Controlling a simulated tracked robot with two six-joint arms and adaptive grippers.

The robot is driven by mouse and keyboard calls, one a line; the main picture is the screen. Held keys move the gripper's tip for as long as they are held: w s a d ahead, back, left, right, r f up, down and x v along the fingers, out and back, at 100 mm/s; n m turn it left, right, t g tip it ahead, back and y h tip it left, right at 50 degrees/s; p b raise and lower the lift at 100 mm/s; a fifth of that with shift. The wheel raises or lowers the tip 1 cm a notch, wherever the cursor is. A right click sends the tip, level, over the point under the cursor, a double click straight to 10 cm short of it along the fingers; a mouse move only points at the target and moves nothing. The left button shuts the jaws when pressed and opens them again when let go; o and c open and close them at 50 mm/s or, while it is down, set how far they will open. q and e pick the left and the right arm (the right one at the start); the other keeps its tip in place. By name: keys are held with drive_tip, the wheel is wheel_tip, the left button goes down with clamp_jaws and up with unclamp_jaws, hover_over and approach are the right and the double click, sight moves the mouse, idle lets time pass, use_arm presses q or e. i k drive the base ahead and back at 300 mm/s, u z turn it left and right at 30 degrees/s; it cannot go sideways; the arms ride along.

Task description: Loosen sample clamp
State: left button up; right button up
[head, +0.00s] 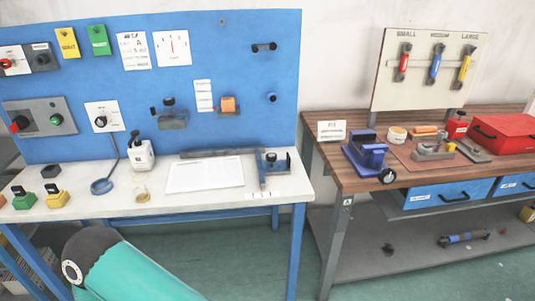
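A small blue and dark grey clamp-like device (275,162) stands at the right end of the white table, beside a white sheet. A thin upright piece (261,172) is at its left side. A larger blue vise (366,155) with a dark round knob (387,176) sits at the left front of the wooden bench. I cannot tell which of the two is the sample clamp, or whether its jaws are tight. Neither gripper is in view. A teal and dark arm link at the lower left looks like mine.
The wooden bench holds a grey fixture (434,151) and a red toolbox (503,134). A floor gap separates the table and bench.

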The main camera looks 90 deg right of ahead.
sight(271, 157)
drive_tip(key=u, duration=1.5)
drive_tip(key=i, duration=0.1)
drive_tip(key=z, duration=3.75)
drive_tip(key=i, duration=0.75)
drive_tip(key=z, duration=0.1)
drive_tip(key=i, duration=0.25)
drive_tip(key=u, duration=0.25)
drive_tip(key=k, duration=0.9)
drive_tip(key=z, duration=0.15)
drive_tip(key=i, duration=0.9)
drive_tip(key=u, duration=0.05)
